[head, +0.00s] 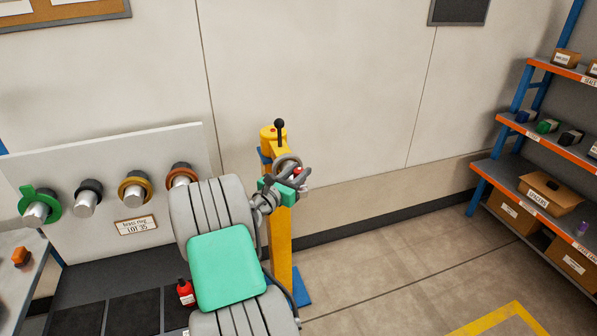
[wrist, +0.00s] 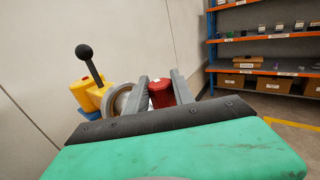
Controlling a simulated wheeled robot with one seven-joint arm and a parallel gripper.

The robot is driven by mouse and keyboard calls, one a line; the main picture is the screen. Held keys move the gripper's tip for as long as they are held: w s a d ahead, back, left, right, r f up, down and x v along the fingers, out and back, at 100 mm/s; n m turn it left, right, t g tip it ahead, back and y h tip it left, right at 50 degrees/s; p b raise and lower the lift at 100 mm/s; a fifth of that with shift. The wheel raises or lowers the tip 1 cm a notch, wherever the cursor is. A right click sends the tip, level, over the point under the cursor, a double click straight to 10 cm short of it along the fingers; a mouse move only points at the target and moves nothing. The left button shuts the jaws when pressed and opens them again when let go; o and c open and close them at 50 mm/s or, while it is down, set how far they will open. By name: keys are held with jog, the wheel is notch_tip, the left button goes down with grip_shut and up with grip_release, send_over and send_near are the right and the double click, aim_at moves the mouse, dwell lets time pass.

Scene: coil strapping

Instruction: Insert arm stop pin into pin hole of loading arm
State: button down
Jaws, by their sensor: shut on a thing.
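The arm stop pin shows as a red, round-topped head (wrist: 162,94) between my gripper's two grey fingers in the wrist view. My gripper (wrist: 161,91) is shut on it. In the head view a small red part of the pin (head: 298,171) shows at my gripper (head: 297,177), beside the yellow post (head: 279,240). The post's yellow top with a black ball lever (wrist: 88,66) is left of the fingers in the wrist view. A grey round part (wrist: 122,100) sits between that top and the left finger. The pin's shaft and the pin hole cannot be made out.
A panel with several coloured rings on pegs (head: 110,160) stands left of my arm. A red bottle (head: 186,293) is low beside the arm. Orange-and-blue shelving (head: 535,135) with boxes stands at the right. The floor between post and shelving is clear.

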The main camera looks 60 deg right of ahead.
jog(key=c, duration=1)
grip_release()
jog(key=shift+f, duration=0.1)
jog(key=shift+a, duration=0.1)
